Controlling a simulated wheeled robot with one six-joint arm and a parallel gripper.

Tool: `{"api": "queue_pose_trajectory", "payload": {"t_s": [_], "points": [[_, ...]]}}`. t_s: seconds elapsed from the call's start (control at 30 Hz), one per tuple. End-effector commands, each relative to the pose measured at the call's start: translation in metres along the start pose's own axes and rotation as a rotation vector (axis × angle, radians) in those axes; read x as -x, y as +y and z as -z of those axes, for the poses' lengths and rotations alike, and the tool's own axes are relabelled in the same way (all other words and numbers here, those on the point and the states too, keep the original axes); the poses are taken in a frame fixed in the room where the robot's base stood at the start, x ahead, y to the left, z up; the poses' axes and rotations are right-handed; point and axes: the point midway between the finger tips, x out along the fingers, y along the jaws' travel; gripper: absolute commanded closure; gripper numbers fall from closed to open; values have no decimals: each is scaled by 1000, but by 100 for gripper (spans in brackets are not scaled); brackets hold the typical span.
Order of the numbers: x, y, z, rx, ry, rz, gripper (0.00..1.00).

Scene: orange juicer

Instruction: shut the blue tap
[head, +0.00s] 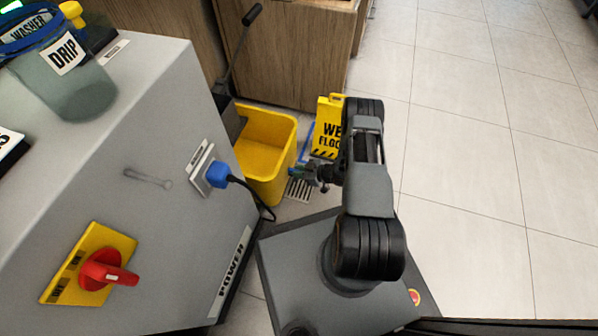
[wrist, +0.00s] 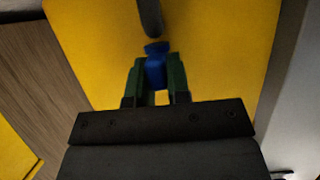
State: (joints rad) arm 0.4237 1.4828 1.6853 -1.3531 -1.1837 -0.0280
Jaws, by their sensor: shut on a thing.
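In the wrist view the blue tap (wrist: 155,68) is a small blue piece with a flared top, between my two green fingertips. My gripper (wrist: 156,82) is shut on it, and the fingers hide its sides. A dark grey rounded piece (wrist: 151,18) lies just beyond the blue tap. In the head view my gripper (head: 297,172) is low beside the yellow bucket, above a floor grate. A thin blue strip (head: 304,143) shows there by the bucket's right rim; I cannot tell whether it is part of the tap.
The yellow mop bucket (head: 262,150) stands close left of my gripper. The grey machine (head: 170,120), with a blue plug (head: 217,175) and red switch (head: 108,270), fills the left. Tiled floor (head: 480,160) is clear at right.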

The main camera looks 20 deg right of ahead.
Motion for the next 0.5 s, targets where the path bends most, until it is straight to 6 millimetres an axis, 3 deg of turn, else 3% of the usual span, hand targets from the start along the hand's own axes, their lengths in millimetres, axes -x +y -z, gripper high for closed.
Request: {"api": "queue_pose_trajectory", "payload": {"t_s": [0.27,0.5], "points": [[1,-2,2,-37,0,-85,100],[0,-7,2,-113,-1,-266,100]]}}
